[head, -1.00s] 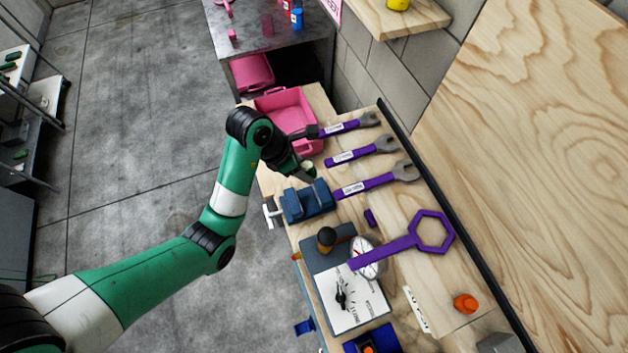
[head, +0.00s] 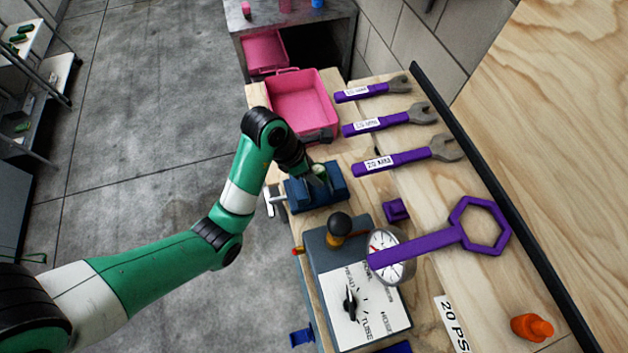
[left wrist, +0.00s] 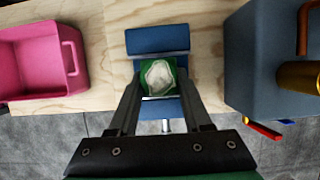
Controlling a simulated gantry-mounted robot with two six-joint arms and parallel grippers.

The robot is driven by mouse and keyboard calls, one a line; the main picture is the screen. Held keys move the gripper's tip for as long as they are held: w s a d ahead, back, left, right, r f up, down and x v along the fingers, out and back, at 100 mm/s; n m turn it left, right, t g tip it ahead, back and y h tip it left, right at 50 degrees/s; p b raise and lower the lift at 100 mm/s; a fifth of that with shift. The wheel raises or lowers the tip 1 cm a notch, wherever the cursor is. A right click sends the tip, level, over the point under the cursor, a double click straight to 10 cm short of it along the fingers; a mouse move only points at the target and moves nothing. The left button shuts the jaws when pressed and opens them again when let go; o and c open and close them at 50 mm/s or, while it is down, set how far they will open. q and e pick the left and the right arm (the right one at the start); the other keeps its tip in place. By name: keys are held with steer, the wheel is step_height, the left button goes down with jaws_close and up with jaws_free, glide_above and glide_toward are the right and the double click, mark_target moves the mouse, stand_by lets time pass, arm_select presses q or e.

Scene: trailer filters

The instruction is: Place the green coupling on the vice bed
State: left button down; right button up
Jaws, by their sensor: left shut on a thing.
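The green coupling (left wrist: 160,77) has a pale top face and sits between the fingers of my left gripper (left wrist: 157,92), which is shut on it. In the left wrist view it is over the blue vice (left wrist: 157,40), between its two jaws. In the head view my left gripper (head: 316,176) is at the vice (head: 328,190), and only the pale top of the coupling (head: 319,170) shows. Whether the coupling touches the vice bed cannot be told. My right gripper is not in view.
A pink bin (head: 301,108) stands behind the vice. A grey-blue gauge box (head: 352,285) with a black knob stands in front. Several purple wrenches (head: 392,160) lie to the right on the wooden bench. A purple block (head: 396,210) lies near the vice.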

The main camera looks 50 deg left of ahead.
arm_select(q)
steer(key=shift+f+b, duration=2.3)
steer(key=shift+f, duration=0.1)
steer(key=shift+c, duration=1.7)
jaws_free()
steer(key=shift+r, duration=0.1)
steer(key=shift+r+p, duration=0.35)
steer(key=shift+p, duration=0.2)
steer(key=p+v, duration=1.1)
steer(key=p, duration=0.2)
steer(key=shift+r, duration=0.25)
steer(key=shift+s, duration=0.15)
